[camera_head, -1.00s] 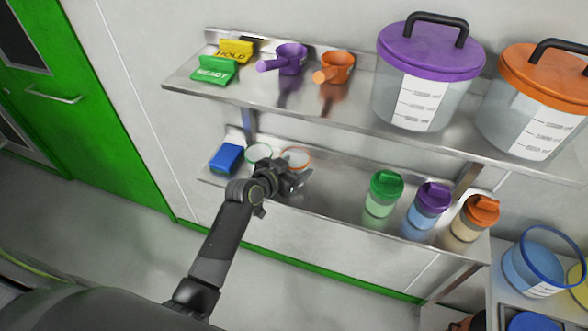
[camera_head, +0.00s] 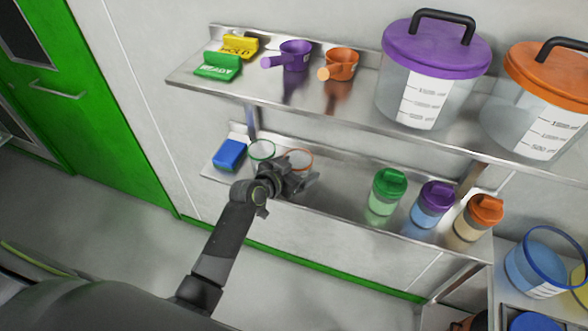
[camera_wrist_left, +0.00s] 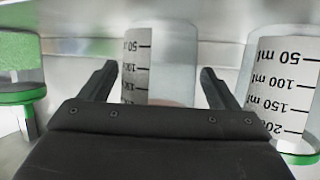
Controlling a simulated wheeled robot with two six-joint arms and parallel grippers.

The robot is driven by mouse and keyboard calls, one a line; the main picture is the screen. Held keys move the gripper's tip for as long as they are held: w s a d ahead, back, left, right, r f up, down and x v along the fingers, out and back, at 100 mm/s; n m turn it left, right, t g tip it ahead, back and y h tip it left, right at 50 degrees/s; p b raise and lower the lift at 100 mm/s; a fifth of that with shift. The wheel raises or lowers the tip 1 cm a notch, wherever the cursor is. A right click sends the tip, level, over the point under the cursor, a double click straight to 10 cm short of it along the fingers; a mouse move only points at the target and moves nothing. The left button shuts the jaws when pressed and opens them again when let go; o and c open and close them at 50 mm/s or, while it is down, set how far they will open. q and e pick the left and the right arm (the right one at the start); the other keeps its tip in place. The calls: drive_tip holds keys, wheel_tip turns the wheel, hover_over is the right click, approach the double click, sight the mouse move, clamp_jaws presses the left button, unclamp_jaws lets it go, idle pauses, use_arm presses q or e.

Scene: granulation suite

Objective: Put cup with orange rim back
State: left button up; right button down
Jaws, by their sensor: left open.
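The clear cup with the orange rim (camera_head: 300,152) is upright on the lower shelf (camera_head: 345,205), right of the green-rimmed clear cup (camera_head: 262,150). My left gripper (camera_head: 300,182) is at the shelf's front, just before the orange-rimmed cup, and hides much of its body. In the left wrist view, which is upside down, the open fingers (camera_wrist_left: 158,78) lie on either side of a clear cup (camera_wrist_left: 175,65) with a measuring label. Its rim is hidden behind the gripper body. The green-rimmed cup (camera_wrist_left: 285,90) is to the right there. My right gripper is not in view.
A blue block (camera_head: 229,155) sits left of the cups. Green (camera_head: 386,193), purple (camera_head: 432,205) and orange (camera_head: 477,218) lidded bottles stand farther right. The upper shelf holds signs, scoops (camera_head: 341,65) and large lidded tubs (camera_head: 430,75). The shelf between cups and bottles is clear.

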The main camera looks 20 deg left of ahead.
use_arm(q)
drive_tip(key=shift+r, duration=0.25)
drive_tip(key=shift+s+a, duration=0.1)
drive_tip(key=shift+s, duration=0.15)
drive_tip(key=b+v, duration=0.1)
drive_tip(key=v, duration=1)
drive_tip(key=shift+s+b, duration=0.2)
drive_tip(key=shift+b, duration=0.15)
drive_tip(key=shift+a+r, duration=0.1)
drive_tip(key=s+a+f+n+g+y, duration=0.1)
drive_tip(key=s+a+f+y, duration=0.2)
drive_tip(key=f, duration=0.7)
drive_tip(key=s+a+f+n+g, duration=0.2)
drive_tip(key=s+a+f, duration=0.15)
drive_tip(key=f, duration=0.65)
drive_tip(key=s+a+f+n+g+y, duration=0.15)
drive_tip(key=s+f, duration=0.25)
drive_tip(key=f, duration=0.6)
drive_tip(key=s+f+g, duration=0.2)
drive_tip(key=s+f, duration=0.4)
drive_tip(key=s, duration=0.4)
drive_tip(key=s+f+g, duration=0.2)
drive_tip(key=s+f, duration=0.4)
drive_tip(key=s, duration=0.4)
drive_tip(key=s+a+f+g+y, duration=0.1)
drive_tip(key=s+f+g, duration=0.2)
drive_tip(key=s+f, duration=0.3)
drive_tip(key=s, duration=0.5)
